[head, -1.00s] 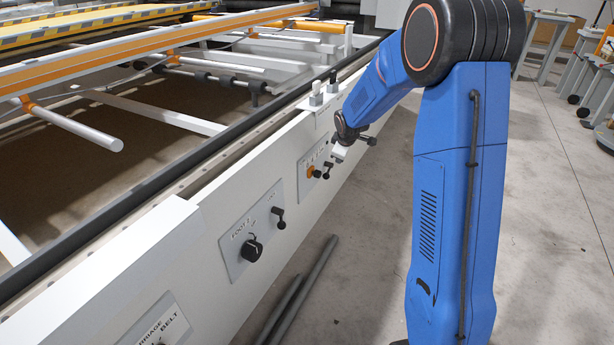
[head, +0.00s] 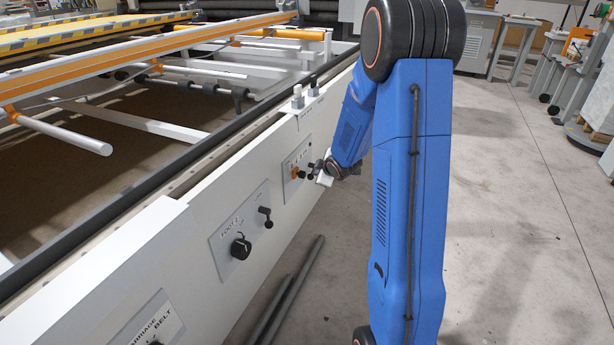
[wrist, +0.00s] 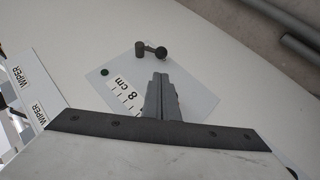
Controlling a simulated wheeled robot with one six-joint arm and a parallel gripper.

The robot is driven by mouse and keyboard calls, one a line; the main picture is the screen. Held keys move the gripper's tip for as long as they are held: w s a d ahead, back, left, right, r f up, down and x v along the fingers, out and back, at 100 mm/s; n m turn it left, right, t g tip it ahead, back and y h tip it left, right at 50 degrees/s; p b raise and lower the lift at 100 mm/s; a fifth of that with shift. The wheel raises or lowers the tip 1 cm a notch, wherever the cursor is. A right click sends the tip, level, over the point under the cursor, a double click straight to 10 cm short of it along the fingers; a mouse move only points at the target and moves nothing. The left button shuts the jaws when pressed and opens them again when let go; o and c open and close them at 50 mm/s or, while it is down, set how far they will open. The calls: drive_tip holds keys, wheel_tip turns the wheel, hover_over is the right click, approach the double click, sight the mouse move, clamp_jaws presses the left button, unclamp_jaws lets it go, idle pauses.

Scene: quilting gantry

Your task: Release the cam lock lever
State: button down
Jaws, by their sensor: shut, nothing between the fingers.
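In the wrist view, a small dark lever (wrist: 150,48) with a round knob end and a short cylindrical post stands on a pale plate (wrist: 198,98) on the white machine side. I take it to be the cam lock lever; its own label is not readable. The plate bears a green dot and an "8 cm" scale. My gripper (wrist: 160,77) is shut and empty, its tips over the plate, just below the lever in the picture and apart from it. In the head view, my gripper (head: 324,178) is close to the far control plate (head: 289,190), and the lever is hard to make out there.
A nearer plate marked FOOT (head: 222,244) has a black knob (head: 241,248) and a small lever (head: 265,215). Two dark bars (head: 287,295) lie on the floor beside the machine. WIPER labels (wrist: 33,76) show left in the wrist view. Open floor lies right of my arm.

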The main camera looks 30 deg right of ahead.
sight(310, 179)
drive_tip(key=shift+w+f, duration=0.1)
drive_tip(key=x, duration=0.9)
drive_tip(key=shift+w+f, duration=0.25)
drive_tip(key=shift+f, duration=0.15)
idle(0.4)
drive_tip(key=shift+s+f+n+t+h, duration=0.1)
drive_tip(key=shift+f+n+t+h, duration=0.4)
drive_tip(key=shift+f+t+h, duration=0.5)
wheel_tip(310, 179, down, 6)
drive_tip(key=w+d+n+t+h, duration=0.2)
drive_tip(key=n+t, duration=0.1)
drive_tip(key=t, duration=0.1)
drive_tip(key=shift+d+r+t+h, duration=0.2)
drive_tip(key=shift+d+t+h, duration=0.1)
drive_tip(key=shift+d+t, duration=0.1)
drive_tip(key=shift+w, duration=0.15)
